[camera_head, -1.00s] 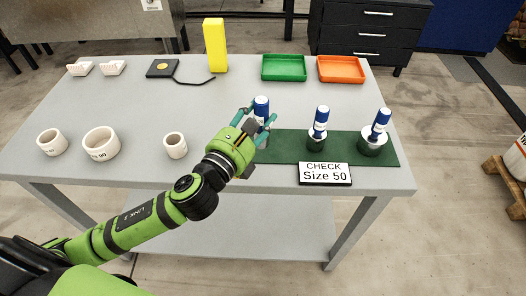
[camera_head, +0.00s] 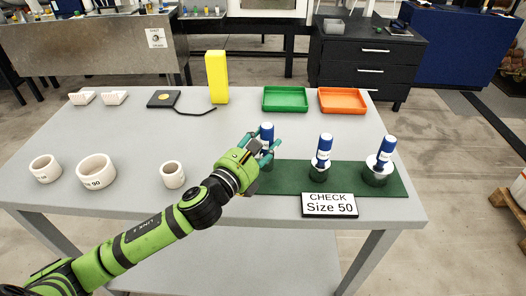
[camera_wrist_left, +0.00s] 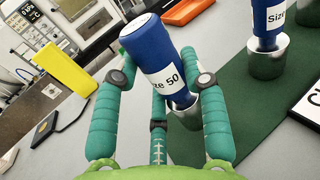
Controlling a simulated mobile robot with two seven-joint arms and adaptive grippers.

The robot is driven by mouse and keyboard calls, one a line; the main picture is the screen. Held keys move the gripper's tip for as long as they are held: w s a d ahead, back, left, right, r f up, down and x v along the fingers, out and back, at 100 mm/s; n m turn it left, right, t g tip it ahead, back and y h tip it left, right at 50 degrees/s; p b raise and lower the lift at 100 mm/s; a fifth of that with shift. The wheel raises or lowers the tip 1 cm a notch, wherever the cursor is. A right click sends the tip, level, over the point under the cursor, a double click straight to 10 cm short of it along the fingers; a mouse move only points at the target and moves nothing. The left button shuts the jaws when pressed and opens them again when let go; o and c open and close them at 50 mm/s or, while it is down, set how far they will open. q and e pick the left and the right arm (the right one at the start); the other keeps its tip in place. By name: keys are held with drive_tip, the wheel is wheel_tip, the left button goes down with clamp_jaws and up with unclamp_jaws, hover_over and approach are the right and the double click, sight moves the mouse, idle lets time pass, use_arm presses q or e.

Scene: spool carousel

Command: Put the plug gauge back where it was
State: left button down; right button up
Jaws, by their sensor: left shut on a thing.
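The plug gauge (camera_head: 267,130) has a blue handle with a white band. In the left wrist view the label on the gauge (camera_wrist_left: 160,65) reads "ze 50", its start hidden. My left gripper (camera_head: 262,148) is shut around the handle, at the left end of the dark green mat (camera_head: 285,185). A metal end (camera_wrist_left: 188,108) shows below the handle, partly hidden by a finger. I cannot tell whether it touches the mat. My right gripper is not in view.
A "CHECK Size 50" sign (camera_head: 330,205) stands at the mat's front edge. White rings (camera_head: 96,172) are on the left. A yellow block (camera_head: 217,78), green tray (camera_head: 285,99) and orange tray (camera_head: 343,100) are at the back.

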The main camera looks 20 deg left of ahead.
use_arm(q)
wheel_tip(320, 180, down, 2)
drive_tip(key=shift+f, duration=0.2)
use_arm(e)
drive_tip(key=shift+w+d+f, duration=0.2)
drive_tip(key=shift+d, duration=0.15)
use_arm(q)
drive_tip(key=shift+f, duration=0.15)
drive_tip(key=c, duration=0.7)
unclamp_jaws()
